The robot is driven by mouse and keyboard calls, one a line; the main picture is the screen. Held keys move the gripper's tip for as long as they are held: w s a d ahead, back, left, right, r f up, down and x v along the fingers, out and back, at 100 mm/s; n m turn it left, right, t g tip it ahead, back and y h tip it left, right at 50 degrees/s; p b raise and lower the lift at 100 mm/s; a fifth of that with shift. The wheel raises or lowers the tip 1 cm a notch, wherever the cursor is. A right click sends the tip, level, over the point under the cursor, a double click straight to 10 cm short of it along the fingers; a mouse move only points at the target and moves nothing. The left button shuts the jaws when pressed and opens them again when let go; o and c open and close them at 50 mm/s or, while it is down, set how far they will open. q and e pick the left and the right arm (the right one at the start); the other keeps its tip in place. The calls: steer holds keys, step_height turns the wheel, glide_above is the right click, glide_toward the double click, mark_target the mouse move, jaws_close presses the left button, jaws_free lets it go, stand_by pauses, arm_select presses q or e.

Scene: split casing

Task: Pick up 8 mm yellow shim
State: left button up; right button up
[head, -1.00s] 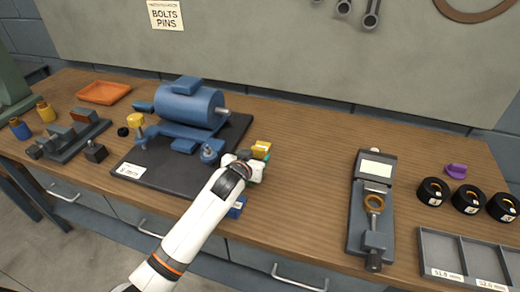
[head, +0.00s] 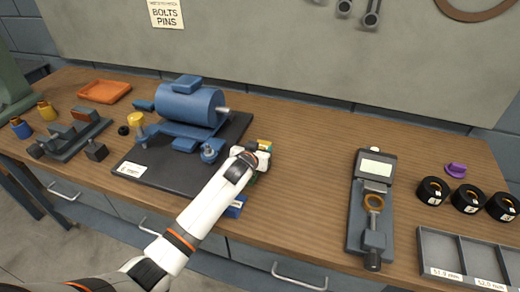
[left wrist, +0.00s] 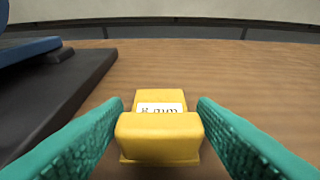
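The yellow shim (left wrist: 160,135) is a stepped block on the wood in the left wrist view, with a partly readable white "mm" label on its rear part. My left gripper (left wrist: 160,128) has its teal fingers on either side of the shim, with narrow gaps showing, so it looks open around it. In the head view, part of the yellow shim (head: 265,144) shows just behind my left gripper (head: 258,158), whose white body hides the rest and the fingertips. My right gripper is in neither view.
A black mat (head: 180,180) with a blue motor casing (head: 190,105) lies left of the gripper. A blue block (head: 236,207) sits by the forearm. A grey gauge (head: 368,220), black rings (head: 433,191) and a divided tray (head: 450,252) are right. The wood between is clear.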

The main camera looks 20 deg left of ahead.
arm_select(q)
steer(key=c, duration=0.6)
steer(key=shift+r, duration=0.1)
